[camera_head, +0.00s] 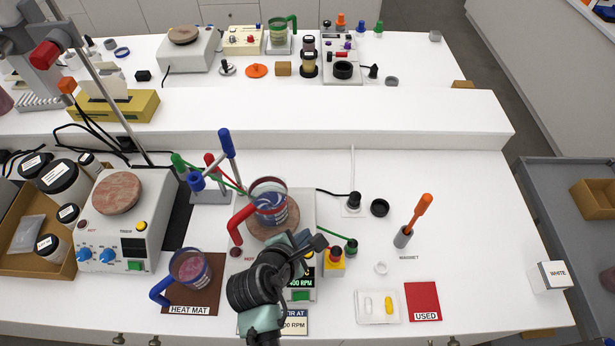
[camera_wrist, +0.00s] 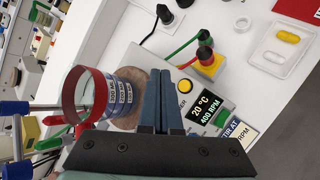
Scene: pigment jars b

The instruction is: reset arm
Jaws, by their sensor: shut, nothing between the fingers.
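My gripper (camera_head: 308,242) is above the front of the right hotplate, near its display and apart from the bench top. In the wrist view my gripper (camera_wrist: 160,72) has its two blue fingers together with nothing between them. A beaker with a red rim and handle (camera_head: 270,203) stands on the round plate of the right hotplate (camera_head: 304,205), just beyond my gripper. The beaker also shows at the left in the wrist view (camera_wrist: 88,95). The display (camera_wrist: 207,108) reads 20 °C and 400 RPM. My arm hides part of the hotplate's front.
A blue-handled beaker (camera_head: 190,268) stands on the brown heat mat (camera_head: 207,297). A left hotplate (camera_head: 122,218), a magnet holder with an orange stick (camera_head: 412,222), a tray with two capsules (camera_head: 376,306) and a red USED card (camera_head: 422,301) surround it. The right bench is mostly clear.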

